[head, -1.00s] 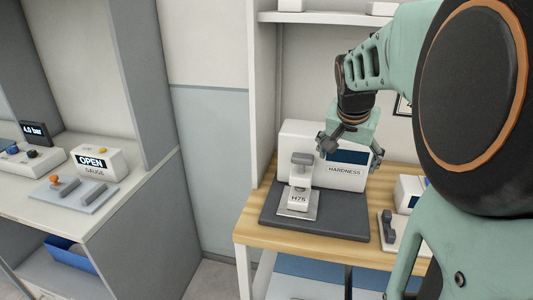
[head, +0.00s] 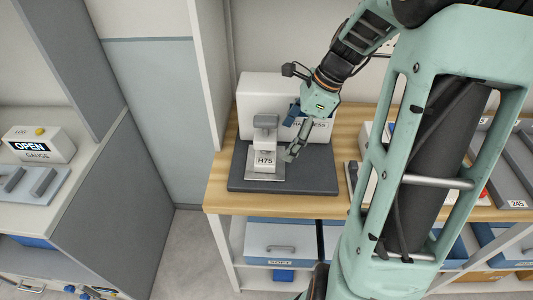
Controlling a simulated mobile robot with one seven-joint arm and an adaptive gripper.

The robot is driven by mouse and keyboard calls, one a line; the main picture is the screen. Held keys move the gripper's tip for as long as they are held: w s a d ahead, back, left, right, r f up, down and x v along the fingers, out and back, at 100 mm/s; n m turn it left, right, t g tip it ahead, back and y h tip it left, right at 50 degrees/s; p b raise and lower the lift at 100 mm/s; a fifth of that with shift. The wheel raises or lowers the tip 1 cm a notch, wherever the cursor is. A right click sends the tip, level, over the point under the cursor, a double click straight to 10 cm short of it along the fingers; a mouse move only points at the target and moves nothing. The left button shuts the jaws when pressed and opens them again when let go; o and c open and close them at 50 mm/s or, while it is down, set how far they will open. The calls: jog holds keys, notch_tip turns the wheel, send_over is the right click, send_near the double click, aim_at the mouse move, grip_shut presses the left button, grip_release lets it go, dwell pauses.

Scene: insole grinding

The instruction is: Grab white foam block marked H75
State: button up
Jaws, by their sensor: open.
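The white foam block marked H75 (head: 264,161) sits on a light metal plate (head: 262,177) on the dark base of the hardness tester (head: 258,96). A grey knob-like part (head: 265,124) stands right above or behind the block; I cannot tell if they touch. My gripper (head: 292,136) is just right of and a little above the block, fingers spread and tilted down. It is open and empty. It hides part of the HARDNESS label.
The wooden bench (head: 225,185) carries the tester. A white wall panel (head: 208,60) stands close on the left. Grey bins (head: 510,165) lie at the right. At the left is a gauge box (head: 38,145) reading OPEN. My arm covers the bench's right middle.

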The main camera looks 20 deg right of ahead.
aim_at(266, 158)
jog(key=shift+w+d+x, duration=0.1)
jog(key=shift+w+x, duration=0.05)
jog(key=shift+x, duration=1.8)
jog(key=shift+w+d+x, duration=0.1)
jog(key=shift+w+x, duration=0.1)
jog(key=shift+x, duration=1.75)
jog(key=c, duration=1)
